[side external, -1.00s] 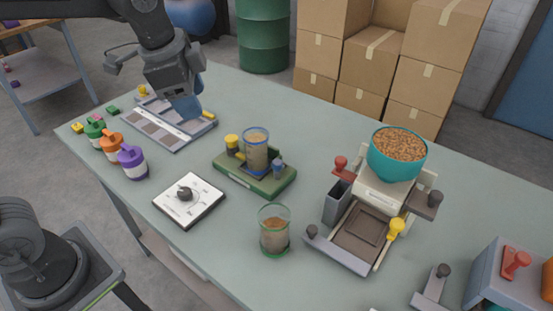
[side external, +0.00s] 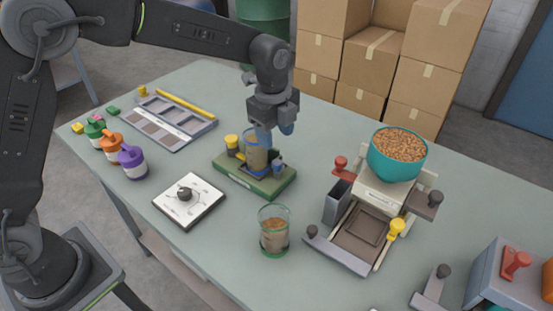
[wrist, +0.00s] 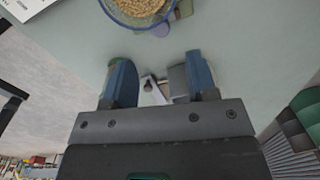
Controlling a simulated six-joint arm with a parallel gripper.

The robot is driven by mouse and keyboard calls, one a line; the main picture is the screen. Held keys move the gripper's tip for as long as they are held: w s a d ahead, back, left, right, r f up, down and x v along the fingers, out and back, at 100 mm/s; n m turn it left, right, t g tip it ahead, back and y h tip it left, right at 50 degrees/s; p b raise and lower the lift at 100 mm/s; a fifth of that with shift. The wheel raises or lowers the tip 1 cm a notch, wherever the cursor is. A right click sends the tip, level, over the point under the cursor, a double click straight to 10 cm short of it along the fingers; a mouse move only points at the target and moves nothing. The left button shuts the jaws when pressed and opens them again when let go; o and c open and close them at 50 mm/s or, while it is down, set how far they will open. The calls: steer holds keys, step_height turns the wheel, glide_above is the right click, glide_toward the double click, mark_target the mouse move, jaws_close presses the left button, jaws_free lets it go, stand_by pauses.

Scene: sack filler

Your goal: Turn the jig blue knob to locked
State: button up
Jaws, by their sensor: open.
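The jig (side external: 258,185) is a green block near the middle of the table. It carries a yellow knob (side external: 232,142) at its left, a blue knob (side external: 277,167) at its right, and a blue-rimmed cup (side external: 254,156) with brown contents between them. My gripper (side external: 275,133) is above the jig, beside the cup's top in the picture, and partly covers the cup. Its blue fingertips are apart and empty in the wrist view (wrist: 160,83). The wrist view also shows the cup (wrist: 140,8) from above at the top edge. I cannot read the knob's marking.
A clear cup (side external: 274,236) stands in front of the jig. A white dial plate (side external: 204,205) lies front left. A dispenser with a teal bowl (side external: 411,166) is to the right. A grey tray (side external: 203,128) and several colored bottles are at the left.

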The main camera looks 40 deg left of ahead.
mark_target(277, 162)
steer(key=f, duration=0.8)
steer(key=shift+w+f, duration=0.2)
steer(key=c, duration=0.9)
steer(key=shift+n, duration=2.3)
steer(key=shift+c, duration=0.2)
steer(key=o, duration=0.9)
steer(key=shift+o, duration=0.2)
steer(key=shift+r, duration=0.1)
step_height(277, 162, up, 14)
steer(key=shift+s+d, duration=0.15)
steer(key=shift+s, duration=0.2)
